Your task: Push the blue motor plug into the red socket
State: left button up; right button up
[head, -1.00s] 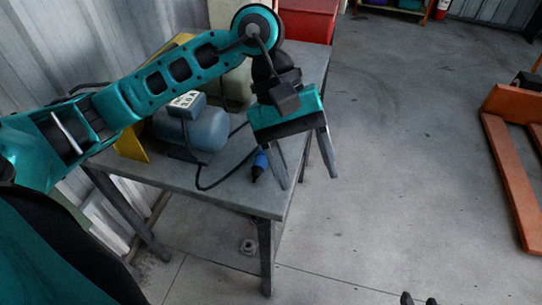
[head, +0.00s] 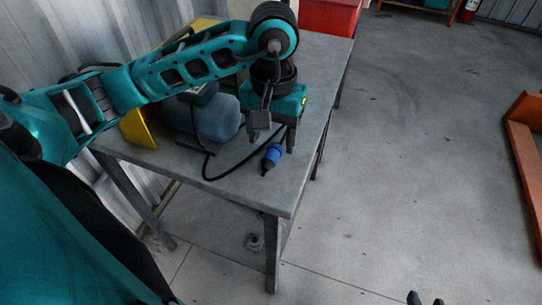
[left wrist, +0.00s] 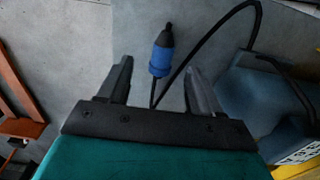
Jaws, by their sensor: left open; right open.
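The blue motor plug (head: 271,157) with a black tip lies on the grey table near its right edge. A black cable runs from it toward the blue-grey motor (head: 215,120). My left gripper (head: 277,140) is open above the table, just behind the plug. In the left wrist view the plug (left wrist: 161,58) shows between and slightly beyond the open fingers (left wrist: 160,75), touching neither. The tips of my right gripper (head: 426,299) show at the bottom edge of the head view, open and empty. I cannot make out a red socket.
The table (head: 255,198) stands against a corrugated wall. A yellow panel (head: 138,128) is beside the motor. A red bin (head: 328,16) is at the table's far end. An orange frame (head: 525,150) stands at the right. The floor between is clear.

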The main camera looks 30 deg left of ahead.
aim_at(271, 151)
pick_arm(q)
notch_tip(271, 151, down, 5)
jog(key=shift+a+r, duration=0.15)
jog(key=shift+r, duration=0.05)
jog(key=c, duration=1.1)
jog(key=shift+r, duration=0.15)
jog(key=shift+c, duration=0.2)
